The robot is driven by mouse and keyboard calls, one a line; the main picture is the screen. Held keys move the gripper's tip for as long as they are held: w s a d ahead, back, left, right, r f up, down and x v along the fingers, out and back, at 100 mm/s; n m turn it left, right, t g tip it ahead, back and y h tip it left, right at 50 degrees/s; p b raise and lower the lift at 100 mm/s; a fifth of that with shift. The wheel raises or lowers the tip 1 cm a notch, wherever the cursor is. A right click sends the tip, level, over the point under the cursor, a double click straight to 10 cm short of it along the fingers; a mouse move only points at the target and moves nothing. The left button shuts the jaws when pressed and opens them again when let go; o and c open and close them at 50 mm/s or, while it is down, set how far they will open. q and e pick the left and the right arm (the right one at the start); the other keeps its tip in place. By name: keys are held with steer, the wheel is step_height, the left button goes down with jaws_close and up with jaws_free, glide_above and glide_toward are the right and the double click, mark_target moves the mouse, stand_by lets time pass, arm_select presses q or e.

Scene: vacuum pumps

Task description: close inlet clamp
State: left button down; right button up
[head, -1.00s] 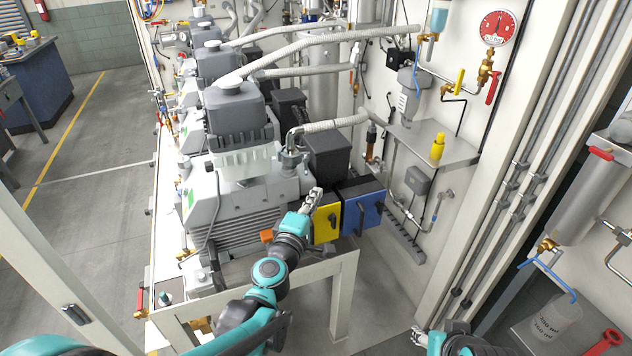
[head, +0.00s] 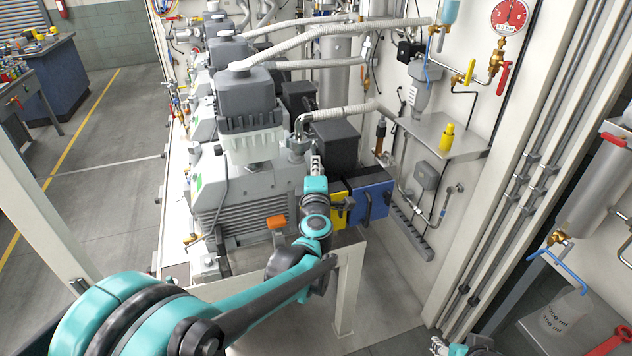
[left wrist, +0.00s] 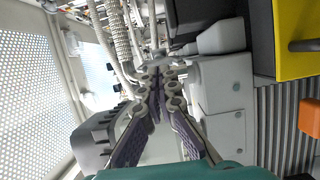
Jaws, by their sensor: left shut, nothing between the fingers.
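The nearest grey vacuum pump (head: 250,190) has a metal inlet fitting (head: 299,146) on its top right, where a ribbed hose (head: 340,113) joins it. The inlet clamp is too small to make out, and its state cannot be told. My left gripper (head: 316,162) is just below and right of the fitting. In the left wrist view its fingers (left wrist: 158,85) are together and empty, pointing at the fitting (left wrist: 152,60), whose details they partly hide. Contact cannot be told. My right gripper (head: 438,345) shows only in part at the bottom edge.
A yellow box (head: 339,210) and a blue box (head: 368,196) with handles sit right of my left gripper, below a black box (head: 335,143). A wall shelf (head: 470,143) holds a yellow bottle (head: 447,136). Open floor (head: 105,185) lies left of the pumps.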

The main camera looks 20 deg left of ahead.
arm_select(q)
steer(key=x, duration=0.3)
steer(key=shift+w+a+b, duration=0.1)
steer(key=shift+w+b, duration=0.15)
steer(key=shift+b, duration=0.15)
